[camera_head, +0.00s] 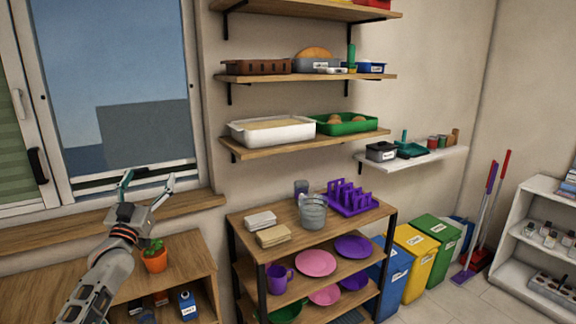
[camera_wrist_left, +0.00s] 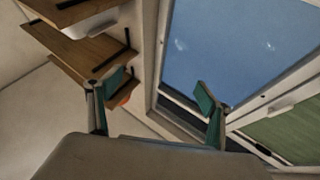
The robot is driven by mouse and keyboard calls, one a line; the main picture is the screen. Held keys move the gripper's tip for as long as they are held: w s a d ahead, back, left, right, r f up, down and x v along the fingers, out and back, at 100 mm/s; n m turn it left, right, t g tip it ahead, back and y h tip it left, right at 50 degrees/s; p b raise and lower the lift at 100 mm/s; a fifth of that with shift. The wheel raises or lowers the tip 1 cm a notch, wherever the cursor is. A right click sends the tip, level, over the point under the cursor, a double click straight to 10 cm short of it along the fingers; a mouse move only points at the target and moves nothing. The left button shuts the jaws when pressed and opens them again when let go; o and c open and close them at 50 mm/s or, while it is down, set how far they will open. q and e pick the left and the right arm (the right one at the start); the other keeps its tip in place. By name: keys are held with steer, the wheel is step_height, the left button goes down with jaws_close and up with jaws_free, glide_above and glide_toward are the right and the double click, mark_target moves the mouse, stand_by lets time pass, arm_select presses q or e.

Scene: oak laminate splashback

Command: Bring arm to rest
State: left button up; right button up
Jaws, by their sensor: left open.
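My left gripper (camera_head: 147,187) shows in the head view at the left, raised in front of the window's lower part, above the wooden cabinet and its potted plant. Its two green-padded fingers are spread apart with nothing between them. In the left wrist view the gripper (camera_wrist_left: 158,105) is open and empty, with the window and wall shelves beyond the fingertips. My left arm reaches up from the bottom left of the head view. My right gripper is in neither view.
A small plant in an orange pot (camera_head: 154,258) stands on the low cabinet (camera_head: 196,254), close below the gripper. The window (camera_head: 115,90) is behind it. A shelf rack (camera_head: 270,213) with plates and a glass bowl stands to the right. Wall shelves (camera_head: 305,140) hang above the rack.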

arm_select(q)
steer(key=w+a+f+m+g+y, duration=0.25)
steer(key=f+g, duration=0.25)
steer(key=f, duration=0.6)
steer(key=s+d+f+m+g+h, duration=0.1)
steer(key=s+d+f+g, duration=0.1)
steer(key=s+d+f, duration=0.6)
steer(key=s+d+f+m+g+h, duration=0.15)
steer(key=s+f, duration=0.35)
steer(key=f, duration=0.7)
steer(key=s+d+f+g+h, duration=0.1)
steer(key=s+d+f, duration=0.3)
steer(key=s, duration=0.7)
steer(key=s+d+f+n+g+h, duration=0.1)
steer(key=s+d+f, duration=0.4)
steer(key=s, duration=0.6)
steer(key=s+d+f+g, duration=0.2)
steer(key=s+d+f, duration=0.3)
steer(key=s, duration=0.7)
step_height(320, 180, down, 3)
steer(key=shift+d+r+n+h, duration=0.15)
steer(key=shift+r+n+h, duration=0.05)
steer(key=shift+n+h, duration=0.2)
